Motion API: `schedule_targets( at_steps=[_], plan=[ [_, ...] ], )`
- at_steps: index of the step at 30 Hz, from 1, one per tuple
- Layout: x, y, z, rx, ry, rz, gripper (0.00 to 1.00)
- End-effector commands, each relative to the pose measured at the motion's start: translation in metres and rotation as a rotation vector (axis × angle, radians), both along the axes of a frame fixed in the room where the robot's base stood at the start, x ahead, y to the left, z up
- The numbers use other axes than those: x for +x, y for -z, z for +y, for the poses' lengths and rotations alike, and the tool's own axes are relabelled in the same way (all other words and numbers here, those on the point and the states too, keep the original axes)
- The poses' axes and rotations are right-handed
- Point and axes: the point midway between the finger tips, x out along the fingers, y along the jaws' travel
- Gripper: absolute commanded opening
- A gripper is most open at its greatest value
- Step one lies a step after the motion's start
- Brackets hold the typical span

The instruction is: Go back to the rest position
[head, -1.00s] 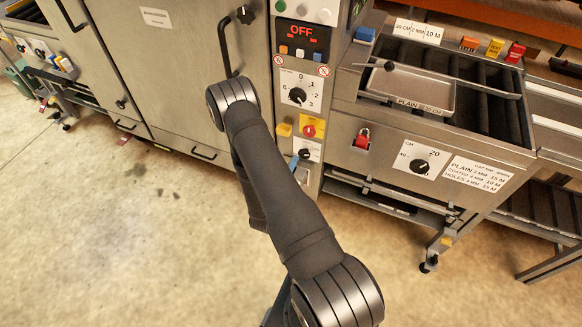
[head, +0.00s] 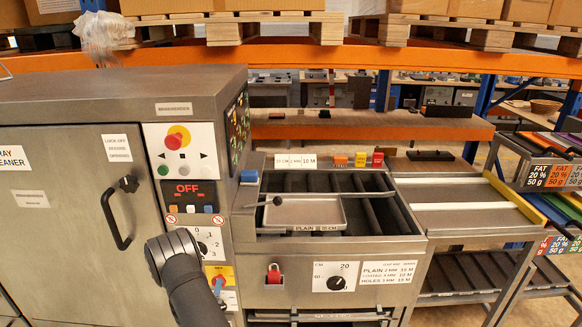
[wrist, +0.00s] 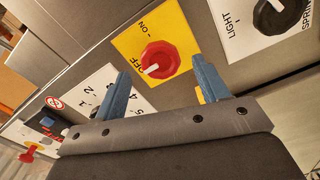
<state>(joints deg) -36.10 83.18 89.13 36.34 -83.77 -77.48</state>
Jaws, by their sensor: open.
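My gripper (wrist: 162,88) is open and empty in the wrist view, its two blue fingers apart. It faces the machine's control panel. A red rotary switch (wrist: 159,60) on a yellow plate marked ON and OFF shows just beyond and between the fingertips. In the head view my arm rises at the lower middle in front of the panel, and a blue finger (head: 218,286) shows beside the yellow plate. The display (head: 188,189) on the panel reads OFF. I cannot tell whether a finger touches the switch.
The tray cleaner's closed door has a black handle (head: 120,215). Shelves with boxes stand behind.

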Motion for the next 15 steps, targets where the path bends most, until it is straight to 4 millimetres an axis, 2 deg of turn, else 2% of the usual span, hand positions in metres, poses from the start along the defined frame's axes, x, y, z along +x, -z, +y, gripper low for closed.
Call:
schedule_targets(
  at_steps=[1, 6, 15],
  plan=[
    [0.009, 0.0, -0.001, 0.001, 0.002, -0.003, 0.67],
    [0.027, 0.0, -0.001, 0.001, 0.002, -0.002, 0.67],
    [0.034, 0.0, 0.0, 0.001, 0.0, 0.0, 0.67]
  ],
)
